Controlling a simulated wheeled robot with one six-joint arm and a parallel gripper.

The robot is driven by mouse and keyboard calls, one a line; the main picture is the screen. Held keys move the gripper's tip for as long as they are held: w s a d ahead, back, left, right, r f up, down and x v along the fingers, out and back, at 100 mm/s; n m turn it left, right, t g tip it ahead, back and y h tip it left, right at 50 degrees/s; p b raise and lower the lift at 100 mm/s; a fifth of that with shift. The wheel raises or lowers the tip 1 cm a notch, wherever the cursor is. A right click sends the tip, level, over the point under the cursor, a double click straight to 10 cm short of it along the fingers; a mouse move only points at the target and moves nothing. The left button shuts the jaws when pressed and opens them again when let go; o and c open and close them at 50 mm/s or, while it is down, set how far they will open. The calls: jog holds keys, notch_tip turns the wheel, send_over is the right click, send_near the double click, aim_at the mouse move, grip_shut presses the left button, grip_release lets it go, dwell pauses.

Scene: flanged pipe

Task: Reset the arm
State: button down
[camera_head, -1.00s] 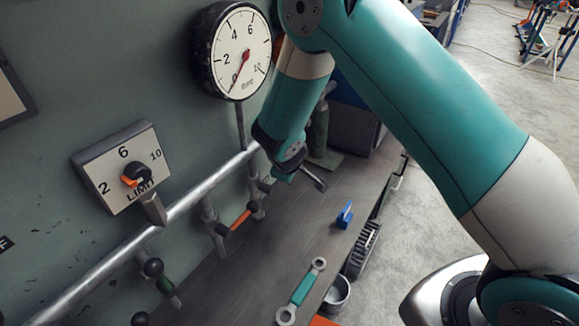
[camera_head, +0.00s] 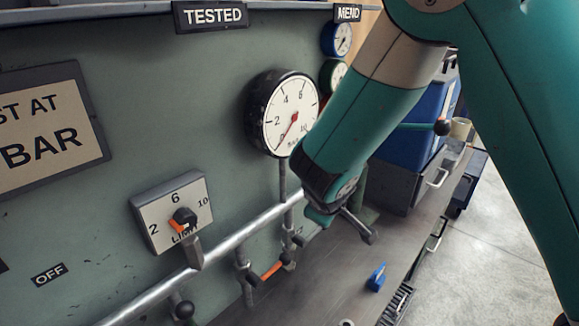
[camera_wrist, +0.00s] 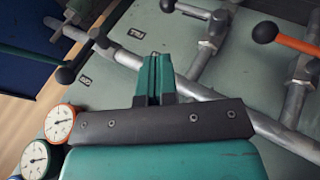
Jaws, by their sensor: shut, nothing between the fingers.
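My gripper (camera_head: 333,212) hangs at the end of my teal arm, in front of the wall panel and right of the black-rimmed gauge (camera_head: 283,112). Its fingertips are hard to make out in the head view. In the wrist view its two teal fingers (camera_wrist: 155,72) are together with nothing between them. They point toward the silver pipe (camera_wrist: 268,125), which also runs along the panel in the head view (camera_head: 230,240). I cannot tell how far apart they are.
An orange-handled valve (camera_head: 272,270) and a LIMIT dial (camera_head: 174,212) are on the panel. A blue item (camera_head: 377,278) lies on the bench. A blue box (camera_head: 412,135) stands behind my arm. A ball-ended lever (camera_wrist: 65,75) and a red-rimmed gauge (camera_wrist: 59,123) show in the wrist view. Floor is clear at right.

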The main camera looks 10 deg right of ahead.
jog(key=s+a+r+g+y+p, duration=0.1)
jog(key=s+a+r+g+y, duration=0.1)
jog(key=s+r, duration=0.7)
jog(key=s+a+r+m+g+y+p, duration=0.1)
jog(key=s+r+g+y, duration=0.4)
jog(key=s, duration=1.2)
notch_tip(320, 180, up, 4)
jog(key=shift+a+f, duration=0.1)
jog(key=shift+a, duration=0.5)
jog(key=shift+w, duration=0.1)
